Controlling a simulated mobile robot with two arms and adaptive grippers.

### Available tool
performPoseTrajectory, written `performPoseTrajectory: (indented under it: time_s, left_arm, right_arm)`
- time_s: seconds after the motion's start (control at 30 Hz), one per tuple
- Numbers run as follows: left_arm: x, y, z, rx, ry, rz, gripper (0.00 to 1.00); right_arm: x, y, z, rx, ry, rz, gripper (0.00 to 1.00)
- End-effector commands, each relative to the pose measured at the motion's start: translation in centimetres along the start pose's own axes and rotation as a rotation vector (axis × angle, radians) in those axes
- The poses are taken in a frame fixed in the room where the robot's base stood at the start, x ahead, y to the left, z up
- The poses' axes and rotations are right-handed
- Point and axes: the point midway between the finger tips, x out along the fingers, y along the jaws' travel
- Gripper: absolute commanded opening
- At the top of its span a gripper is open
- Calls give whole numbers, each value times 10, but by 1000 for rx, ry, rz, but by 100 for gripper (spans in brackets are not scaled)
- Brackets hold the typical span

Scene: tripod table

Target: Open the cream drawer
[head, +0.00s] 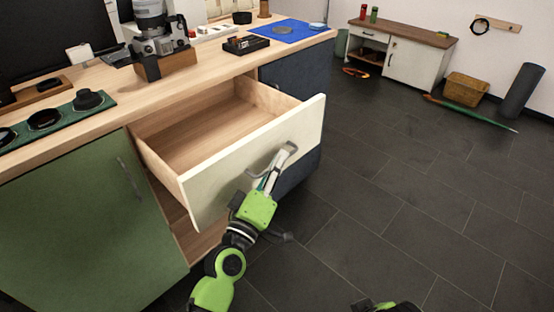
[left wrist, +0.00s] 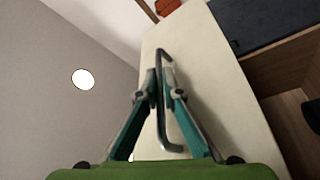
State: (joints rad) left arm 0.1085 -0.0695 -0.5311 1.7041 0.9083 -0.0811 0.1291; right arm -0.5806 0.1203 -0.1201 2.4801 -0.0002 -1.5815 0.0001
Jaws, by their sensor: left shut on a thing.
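The cream drawer (head: 255,148) stands pulled well out of the wooden desk in the head view, and its bare wood inside shows empty. Its front also fills the middle of the left wrist view (left wrist: 205,70). My left gripper (head: 270,174) is at the drawer front, shut on the grey bar handle (head: 285,157). In the left wrist view the handle (left wrist: 172,132) runs between the two fingers of the gripper (left wrist: 160,90). Of my right arm only a green and black part shows at the bottom edge of the head view; its fingers cannot be seen.
A green cabinet door (head: 85,225) is left of the drawer, and a dark blue front (head: 297,172) is beside and below it. The desktop holds a camera (head: 155,25), a green lens tray (head: 55,122) and a blue mat (head: 285,30).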

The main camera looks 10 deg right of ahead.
Motion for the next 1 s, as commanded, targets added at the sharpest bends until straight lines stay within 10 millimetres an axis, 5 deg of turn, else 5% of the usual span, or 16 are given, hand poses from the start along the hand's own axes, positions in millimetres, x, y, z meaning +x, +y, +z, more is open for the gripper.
performPoseTrajectory:
  time_s: [0.13,0.2,0.57,1.0]
  left_arm:
    - [-1,-2,0,0,0,-3,0]
    - [-1,-2,0,0,0,-3,14]
    - [-4,-1,0,1,0,-2,14]
    - [-86,-2,0,3,-2,-4,14]
  right_arm:
    - [0,0,0,0,0,0,79]
    - [0,0,0,0,0,0,79]
    - [0,0,-1,1,4,-1,79]
    - [0,0,-1,0,2,0,79]
